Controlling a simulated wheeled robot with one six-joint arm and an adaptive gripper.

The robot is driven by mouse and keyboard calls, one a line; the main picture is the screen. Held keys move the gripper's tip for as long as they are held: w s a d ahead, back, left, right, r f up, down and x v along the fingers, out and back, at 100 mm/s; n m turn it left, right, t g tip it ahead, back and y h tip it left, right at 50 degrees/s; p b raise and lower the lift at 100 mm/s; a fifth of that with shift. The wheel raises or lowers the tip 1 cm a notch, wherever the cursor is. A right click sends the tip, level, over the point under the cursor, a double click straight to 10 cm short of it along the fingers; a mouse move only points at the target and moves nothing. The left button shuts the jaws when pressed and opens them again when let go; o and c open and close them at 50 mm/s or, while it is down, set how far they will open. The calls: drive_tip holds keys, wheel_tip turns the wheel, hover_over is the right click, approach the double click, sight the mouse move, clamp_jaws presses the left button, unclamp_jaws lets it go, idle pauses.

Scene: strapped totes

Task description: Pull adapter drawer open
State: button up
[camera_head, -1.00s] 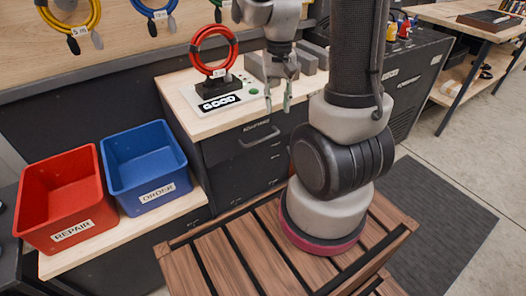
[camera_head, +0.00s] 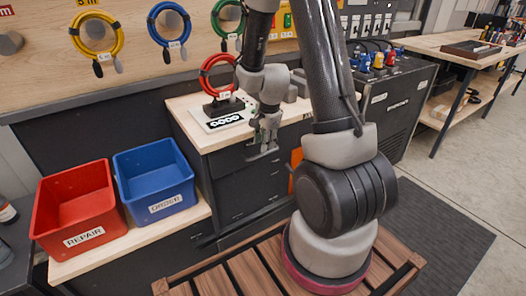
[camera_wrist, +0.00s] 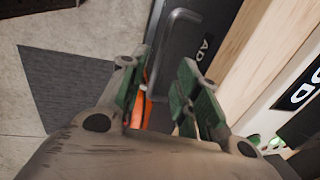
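The adapter drawer (camera_head: 228,159) is the dark top drawer under the wooden counter and looks closed. Its front also shows in the wrist view (camera_wrist: 190,60), with the letters "AD" of its label. The grey bar handle (camera_wrist: 176,48) stands out from that front; its near end reaches toward the gap between my fingertips. My gripper (camera_head: 265,140) is in front of the drawer and hides most of the label and part of the handle. In the wrist view my gripper (camera_wrist: 160,92) is open, its green-padded fingers apart. I cannot tell whether a finger touches the handle.
A red cable stand (camera_head: 218,85) is on the counter (camera_head: 205,137) above the drawer. A red repair tote (camera_head: 80,212) and a blue order tote (camera_head: 155,180) stand at left. An orange object (camera_head: 296,160) is right of the drawers. A dark mat (camera_head: 440,235) lies on the floor right.

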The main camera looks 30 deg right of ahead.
sight(263, 155)
drive_tip(key=f, duration=0.2)
drive_tip(key=w+f, duration=0.1)
drive_tip(key=f, duration=0.2)
drive_tip(key=shift+r, duration=0.1)
clamp_jaws()
